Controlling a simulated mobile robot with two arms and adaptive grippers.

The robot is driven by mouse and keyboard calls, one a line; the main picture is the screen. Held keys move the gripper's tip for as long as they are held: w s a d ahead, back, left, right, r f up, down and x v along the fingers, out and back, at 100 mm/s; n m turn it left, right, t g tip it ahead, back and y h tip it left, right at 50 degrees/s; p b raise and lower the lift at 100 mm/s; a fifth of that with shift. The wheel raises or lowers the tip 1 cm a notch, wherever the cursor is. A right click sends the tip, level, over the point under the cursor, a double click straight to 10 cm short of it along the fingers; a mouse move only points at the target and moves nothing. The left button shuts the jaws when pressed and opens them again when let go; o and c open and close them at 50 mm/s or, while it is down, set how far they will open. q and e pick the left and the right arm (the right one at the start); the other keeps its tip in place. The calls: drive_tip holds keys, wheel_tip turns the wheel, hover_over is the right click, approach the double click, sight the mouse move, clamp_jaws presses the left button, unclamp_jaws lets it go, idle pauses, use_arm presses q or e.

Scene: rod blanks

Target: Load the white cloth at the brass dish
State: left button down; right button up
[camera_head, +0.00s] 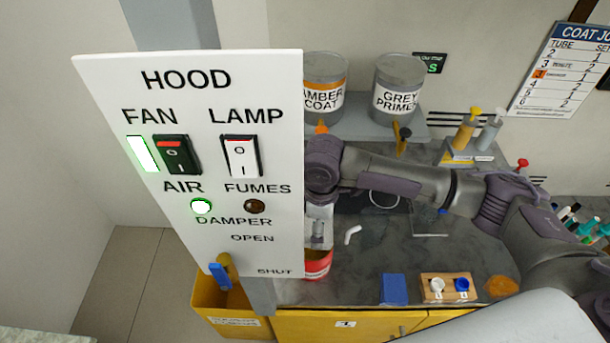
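I cannot make out a white cloth in this view. No brass dish shows for certain; a small orange-brown round thing (501,286) lies at the right front of the dark bench, too small to name surely. My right arm comes in from the right and reaches across the bench. Its gripper (318,236) points down behind the edge of the hood panel, over or beside a red container (318,264). The panel hides part of it, so I cannot tell whether it is open or what it holds. My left gripper is out of view.
A white HOOD panel (215,120) blocks the left foreground. Two paint cans (398,88) stand on a shelf behind. A yellow bin (225,305) stands below the panel.

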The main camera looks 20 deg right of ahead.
drive_tip(key=shift+w+a+r+n, duration=0.25)
drive_tip(key=shift+w+r+n, duration=0.15)
drive_tip(key=shift+w+a+f+p, duration=0.1)
drive_tip(key=shift+w+a+p, duration=0.1)
drive_tip(key=shift+p, duration=0.1)
drive_tip(key=shift+a+f+n, duration=0.1)
drive_tip(key=shift+f+n, duration=0.1)
drive_tip(key=shift+n, duration=0.1)
drive_tip(key=shift+f+b, duration=0.2)
drive_tip(key=shift+b, duration=0.25)
drive_tip(key=shift+s+f+b, duration=0.1)
drive_tip(key=shift+f+b, duration=0.1)
drive_tip(key=shift+b, duration=0.1)
wheel_tip(320, 180, down, 4)
drive_tip(key=b, duration=0.5)
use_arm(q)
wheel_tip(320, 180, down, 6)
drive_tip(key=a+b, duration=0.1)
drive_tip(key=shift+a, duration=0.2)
use_arm(e)
drive_tip(key=shift+f, duration=0.45)
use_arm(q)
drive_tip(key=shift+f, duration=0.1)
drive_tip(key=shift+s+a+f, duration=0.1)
use_arm(e)
drive_tip(key=shift+f, duration=0.4)
